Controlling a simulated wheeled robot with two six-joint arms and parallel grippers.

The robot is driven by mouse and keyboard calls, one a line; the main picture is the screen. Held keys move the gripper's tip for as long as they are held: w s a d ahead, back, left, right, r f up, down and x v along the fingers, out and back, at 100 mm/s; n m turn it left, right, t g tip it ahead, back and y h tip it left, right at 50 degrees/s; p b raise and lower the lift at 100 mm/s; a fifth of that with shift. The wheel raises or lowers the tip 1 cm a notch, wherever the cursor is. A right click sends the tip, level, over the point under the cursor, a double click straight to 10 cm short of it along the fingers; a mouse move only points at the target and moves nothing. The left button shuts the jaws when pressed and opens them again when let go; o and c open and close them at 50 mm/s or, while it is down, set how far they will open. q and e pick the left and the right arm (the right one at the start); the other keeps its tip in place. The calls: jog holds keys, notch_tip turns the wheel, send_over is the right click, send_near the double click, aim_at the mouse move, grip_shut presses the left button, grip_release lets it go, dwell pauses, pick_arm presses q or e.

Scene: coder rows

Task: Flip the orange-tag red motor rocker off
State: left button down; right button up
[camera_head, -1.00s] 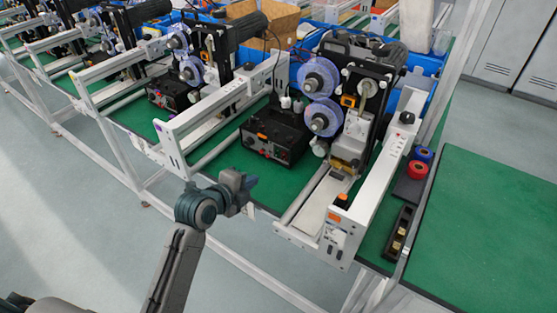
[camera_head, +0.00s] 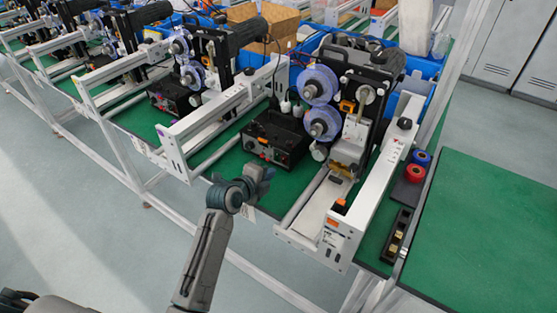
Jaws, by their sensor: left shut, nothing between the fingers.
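My left gripper (camera_head: 268,172) is shut and empty, just in front of the black control box (camera_head: 280,133). It overlaps the box's lower front edge in the picture; I cannot tell whether it touches. Small reddish spots show on the box's front face, too small to identify as a rocker. The near labelling machine has an orange tag (camera_head: 334,225) on the white end panel of its frame. Small dark controls sit below that tag, too small to make out. My right gripper is not in view.
The white frame rail (camera_head: 378,185) stands right of the box. Red (camera_head: 415,172) and blue rolls lie on a dark pad beyond it. Similar machines line the green bench to the left. A bare green table top (camera_head: 490,230) is at the right.

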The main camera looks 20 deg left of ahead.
aim_at(286, 156)
pick_arm(q)
jog(key=w+p, duration=0.1)
jog(key=w, duration=0.1)
jog(key=w+d, duration=0.1)
jog(key=w, duration=0.1)
jog(key=shift+d+p, duration=0.15)
jog(key=shift+p, duration=0.2)
jog(key=shift+w+d, duration=0.2)
jog(key=shift+w, duration=0.3)
jog(key=shift+w+d+r+p, duration=0.1)
jog(key=shift+w+r+p, duration=0.2)
jog(key=shift+p, duration=0.45)
jog(key=shift+f, duration=0.2)
jog(key=shift+r, duration=0.1)
jog(key=shift+r+p, duration=0.5)
jog(key=shift+r, duration=0.25)
jog(key=shift+s, duration=0.15)
